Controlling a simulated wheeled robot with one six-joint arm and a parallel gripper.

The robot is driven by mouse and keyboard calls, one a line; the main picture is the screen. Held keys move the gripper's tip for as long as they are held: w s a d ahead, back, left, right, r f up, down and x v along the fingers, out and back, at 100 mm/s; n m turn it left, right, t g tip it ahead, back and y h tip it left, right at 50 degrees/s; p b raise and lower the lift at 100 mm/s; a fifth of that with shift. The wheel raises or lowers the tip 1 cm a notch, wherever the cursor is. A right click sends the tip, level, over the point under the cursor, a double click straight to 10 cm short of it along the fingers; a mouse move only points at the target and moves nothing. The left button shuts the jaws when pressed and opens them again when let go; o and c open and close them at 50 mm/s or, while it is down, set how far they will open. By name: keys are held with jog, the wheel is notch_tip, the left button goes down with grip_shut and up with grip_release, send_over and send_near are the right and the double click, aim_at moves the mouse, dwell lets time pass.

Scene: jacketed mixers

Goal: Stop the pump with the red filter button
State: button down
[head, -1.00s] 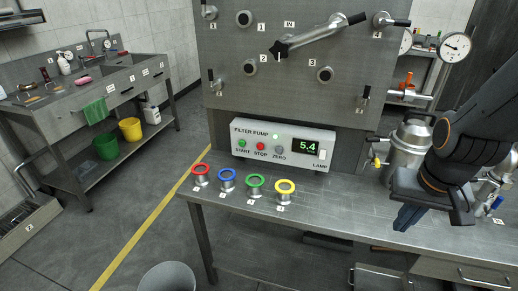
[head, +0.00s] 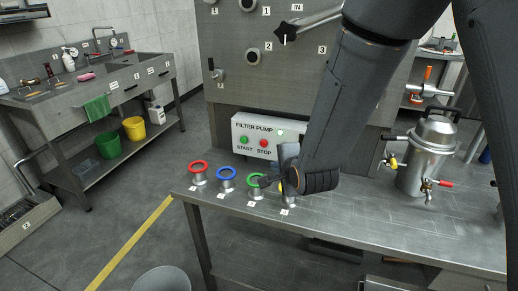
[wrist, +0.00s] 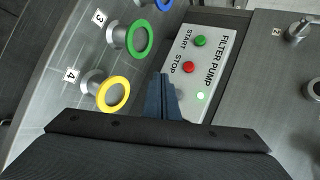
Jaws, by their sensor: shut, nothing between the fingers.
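The filter pump box (head: 243,129) stands at the back of the steel bench. In the wrist view the box (wrist: 213,62) is turned sideways, with the red button (wrist: 189,67) and a lit pale green lamp (wrist: 200,96). My gripper (wrist: 161,78) is shut and empty; its fingertips appear beside the box near the red button, apart from it as far as I can tell.
Red, blue, green and yellow rings (head: 198,167) on short posts stand along the bench's front left, the green and yellow partly behind my gripper. A steel jacketed vessel (head: 427,155) with valves stands at right. A valve panel (head: 290,75) rises behind the box.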

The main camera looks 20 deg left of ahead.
aim_at(264, 144)
jog(key=a, duration=0.2)
jog(key=a+m+y, duration=0.1)
jog(key=a, duration=0.1)
jog(key=a+f+y+b, duration=0.1)
jog(key=a, duration=0.1)
jog(key=shift+a+m+t, duration=0.15)
jog(key=shift+m+t, duration=0.15)
jog(key=shift+m, duration=0.1)
jog(key=shift+a, duration=0.55)
jog(key=shift+s, duration=0.1)
jog(key=shift+a, duration=0.1)
jog(key=shift+w+d+b, duration=0.15)
jog(key=shift+w+b, duration=0.15)
jog(key=shift+w, duration=1.2)
jog(key=shift+w+d+b, duration=0.15)
jog(key=shift+w+b, duration=0.15)
jog(key=shift+w, duration=1.15)
jog(key=shift+w+d+b, duration=0.15)
jog(key=shift+w+b, duration=0.15)
jog(key=shift+w, duration=1.2)
jog(key=shift+w, duration=0.45)
